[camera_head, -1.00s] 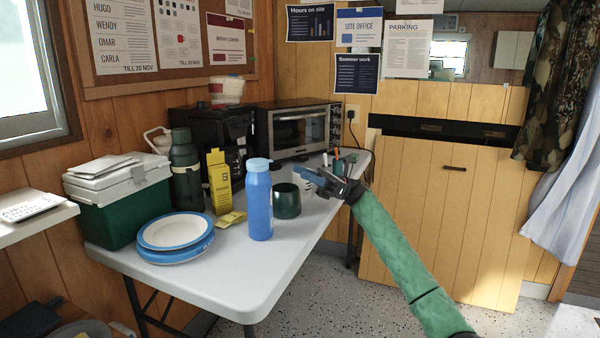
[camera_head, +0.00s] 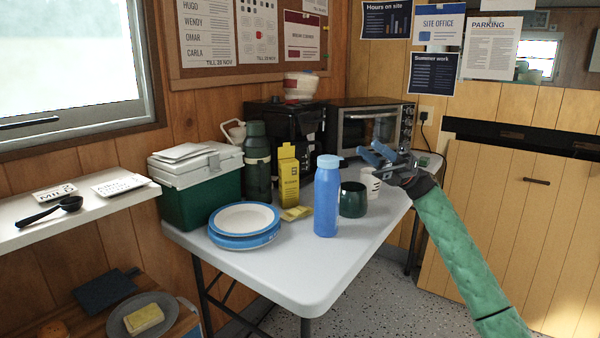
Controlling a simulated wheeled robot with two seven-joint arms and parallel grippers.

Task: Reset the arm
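My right gripper (camera_head: 381,154) is at the end of my green-sleeved arm, which comes in from the lower right. Its blue fingers are spread apart with nothing visible between them. It is above the right side of the folding table (camera_head: 290,278), over and behind a white cup (camera_head: 370,182) that it partly overlaps in the picture. I cannot tell the exact gap between gripper and cup. My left gripper does not show.
A blue bottle (camera_head: 327,200), dark green mug (camera_head: 353,200), yellow carton (camera_head: 288,175) and stacked plates (camera_head: 244,218) stand on the table. A cooler (camera_head: 197,190), green flask (camera_head: 257,160) and toaster oven (camera_head: 370,127) are behind. A shelf (camera_head: 90,215) is at left. The table's front is clear.

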